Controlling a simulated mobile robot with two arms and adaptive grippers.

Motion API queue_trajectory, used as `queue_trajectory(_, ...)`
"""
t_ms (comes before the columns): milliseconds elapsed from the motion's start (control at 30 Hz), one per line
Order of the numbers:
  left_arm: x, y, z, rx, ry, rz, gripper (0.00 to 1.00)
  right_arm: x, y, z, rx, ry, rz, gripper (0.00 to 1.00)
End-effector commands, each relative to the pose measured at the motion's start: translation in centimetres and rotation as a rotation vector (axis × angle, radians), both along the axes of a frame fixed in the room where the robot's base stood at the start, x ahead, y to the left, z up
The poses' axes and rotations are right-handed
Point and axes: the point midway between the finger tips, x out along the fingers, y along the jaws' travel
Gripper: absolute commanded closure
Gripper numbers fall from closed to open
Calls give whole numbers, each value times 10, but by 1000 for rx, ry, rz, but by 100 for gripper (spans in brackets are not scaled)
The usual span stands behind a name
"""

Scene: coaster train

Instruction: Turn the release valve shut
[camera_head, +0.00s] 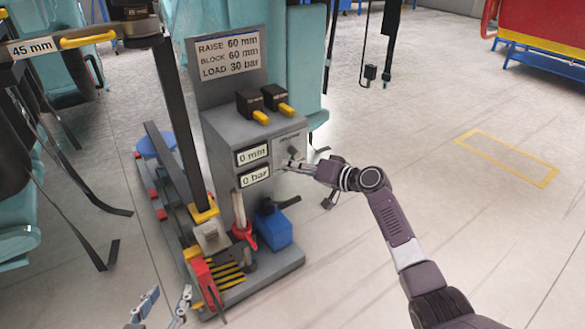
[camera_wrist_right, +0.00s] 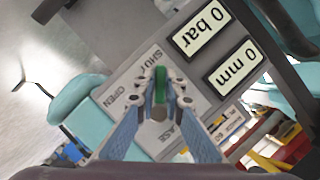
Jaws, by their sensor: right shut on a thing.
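The release valve is on the side of the grey control cabinet (camera_head: 222,135). In the right wrist view its green handle (camera_wrist_right: 160,78) stands between my right fingertips, with a plate (camera_wrist_right: 125,97) marked OPEN, SHUT and a partly hidden RELEASE behind it. The visible handle end points up in that picture, near the SHUT marking; its exact angle is hard to tell. My right gripper (camera_head: 291,165) is shut on the handle. My left gripper (camera_head: 168,307) is low at the bottom left, fingers apart and empty, away from the valve. The cabinet displays read 0 mm (camera_head: 252,154) and 0 bar (camera_head: 255,176).
A sign (camera_head: 228,56) on the cabinet reads raise 60 mm, block 60 mm, load 30 bar. A blue box (camera_head: 273,230) and a red-collared lever (camera_head: 241,229) stand below.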

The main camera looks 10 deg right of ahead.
Motion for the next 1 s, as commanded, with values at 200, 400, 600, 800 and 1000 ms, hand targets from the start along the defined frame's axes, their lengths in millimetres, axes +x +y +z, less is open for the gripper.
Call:
queue_trajectory(200,0,0,1,0,-2,0,60,0,1,1,5,0,0,100)
queue_trajectory(400,0,0,0,0,-1,0,60,0,1,1,5,-1,0,83)
queue_trajectory(600,0,0,0,-1,-1,-1,60,0,0,1,3,0,0,73)
queue_trajectory(800,0,0,1,0,-3,1,60,-1,-1,1,2,-1,0,73)
queue_trajectory(1000,0,0,1,0,-2,0,60,-16,-12,5,0,-1,-1,73)
